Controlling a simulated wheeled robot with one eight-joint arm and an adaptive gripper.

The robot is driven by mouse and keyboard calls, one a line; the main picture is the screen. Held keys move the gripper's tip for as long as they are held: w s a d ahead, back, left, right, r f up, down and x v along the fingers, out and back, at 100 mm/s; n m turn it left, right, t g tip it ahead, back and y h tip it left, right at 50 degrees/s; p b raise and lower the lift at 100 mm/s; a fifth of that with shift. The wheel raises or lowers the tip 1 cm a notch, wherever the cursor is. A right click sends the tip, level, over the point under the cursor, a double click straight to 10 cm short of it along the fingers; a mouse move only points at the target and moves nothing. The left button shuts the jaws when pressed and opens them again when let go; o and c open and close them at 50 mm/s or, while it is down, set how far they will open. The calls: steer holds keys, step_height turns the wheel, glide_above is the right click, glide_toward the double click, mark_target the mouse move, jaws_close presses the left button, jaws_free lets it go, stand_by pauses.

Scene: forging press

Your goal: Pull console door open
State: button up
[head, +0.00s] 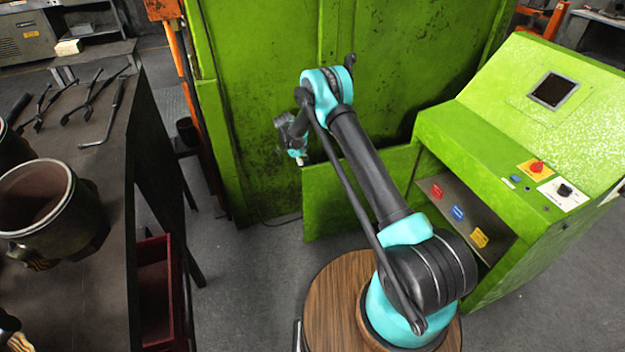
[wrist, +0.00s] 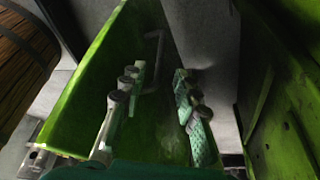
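The green console (head: 520,130) stands at the right with its front compartment uncovered. Its green door (head: 350,195) is swung out wide to the left of the compartment, in front of the large green machine. My gripper (head: 298,160) is at the door's outer top corner, pointing down. In the wrist view my gripper (wrist: 158,112) has its two fingers spread apart with nothing between them. The door (wrist: 95,75) fills the middle behind the fingers, and a grey bar handle (wrist: 157,62) shows on it beyond the fingertips. I cannot tell whether a finger touches the door.
Red (head: 437,191), blue (head: 458,212) and yellow (head: 479,237) items sit in the console compartment. The large green press (head: 260,80) rises close behind the door. A dark table (head: 100,200) with tongs and a pot is at left. Grey floor (head: 250,270) lies clear between.

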steer(key=shift+v, duration=1.55)
